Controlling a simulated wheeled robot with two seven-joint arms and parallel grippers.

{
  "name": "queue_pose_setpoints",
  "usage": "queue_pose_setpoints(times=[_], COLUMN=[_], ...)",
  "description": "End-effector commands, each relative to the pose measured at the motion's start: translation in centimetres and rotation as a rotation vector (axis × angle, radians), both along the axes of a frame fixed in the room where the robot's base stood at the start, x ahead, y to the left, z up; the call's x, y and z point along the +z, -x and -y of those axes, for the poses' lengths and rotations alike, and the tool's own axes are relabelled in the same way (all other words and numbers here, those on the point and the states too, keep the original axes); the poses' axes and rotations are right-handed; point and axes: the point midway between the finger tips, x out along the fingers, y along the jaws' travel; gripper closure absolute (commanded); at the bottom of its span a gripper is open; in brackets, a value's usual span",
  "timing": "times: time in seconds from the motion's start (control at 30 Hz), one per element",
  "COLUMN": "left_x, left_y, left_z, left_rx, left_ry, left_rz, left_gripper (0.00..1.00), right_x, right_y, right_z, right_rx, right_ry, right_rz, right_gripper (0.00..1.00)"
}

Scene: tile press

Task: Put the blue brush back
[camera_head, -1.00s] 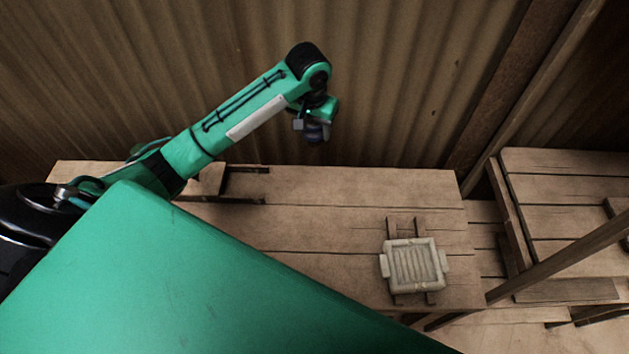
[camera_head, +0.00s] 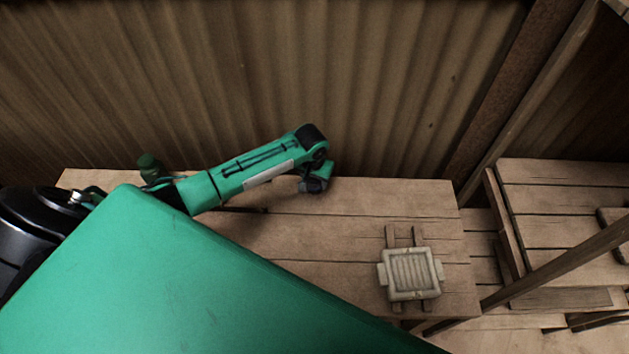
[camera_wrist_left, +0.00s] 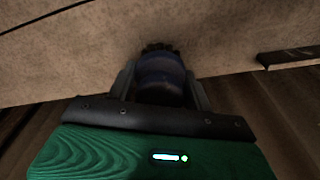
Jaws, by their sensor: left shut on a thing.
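My left gripper (camera_head: 314,186) is over the back edge of the wooden table in the head view. In the left wrist view my left gripper (camera_wrist_left: 160,88) is shut on the blue brush (camera_wrist_left: 160,72), a dark blue rounded body between the two fingers. Its dark end points at the wooden surface. Whether the brush touches the table cannot be told. In the head view the brush is too small and dark to make out clearly. My right gripper is not in view.
A pale ribbed tile mould (camera_head: 410,272) sits on two wooden slats at the right of the table (camera_head: 350,215). A corrugated wall (camera_head: 400,90) stands close behind. A second wooden table (camera_head: 550,200) and a slanting post are at right. The table's middle is clear.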

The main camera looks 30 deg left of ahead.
Motion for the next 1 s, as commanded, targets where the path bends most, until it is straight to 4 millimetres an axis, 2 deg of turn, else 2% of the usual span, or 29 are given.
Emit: queue_pose_setpoints(times=[0.17, 0.53, 0.57, 0.63, 1.0], left_x=[-1.8, -2.3, -2.2, -2.2, -1.8], left_y=[0.0, 0.0, 0.0, 0.0, 0.0], left_z=[0.1, 0.0, 0.0, 0.0, 0.0], left_rx=[0.0, 0.001, 0.001, 0.0, -0.001], left_ry=[0.001, 0.001, 0.001, 0.001, 0.001], left_rz=[-0.001, -0.001, 0.0, 0.0, 0.001], left_gripper=[0.67, 0.67, 0.43, 0.29, 0.27], right_x=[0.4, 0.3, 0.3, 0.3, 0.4], right_y=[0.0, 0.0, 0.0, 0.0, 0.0], right_z=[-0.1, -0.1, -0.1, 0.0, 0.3], right_rx=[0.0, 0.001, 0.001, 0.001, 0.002], right_ry=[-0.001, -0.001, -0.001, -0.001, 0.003], right_rz=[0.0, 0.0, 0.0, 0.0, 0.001], right_gripper=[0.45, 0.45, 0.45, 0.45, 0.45])
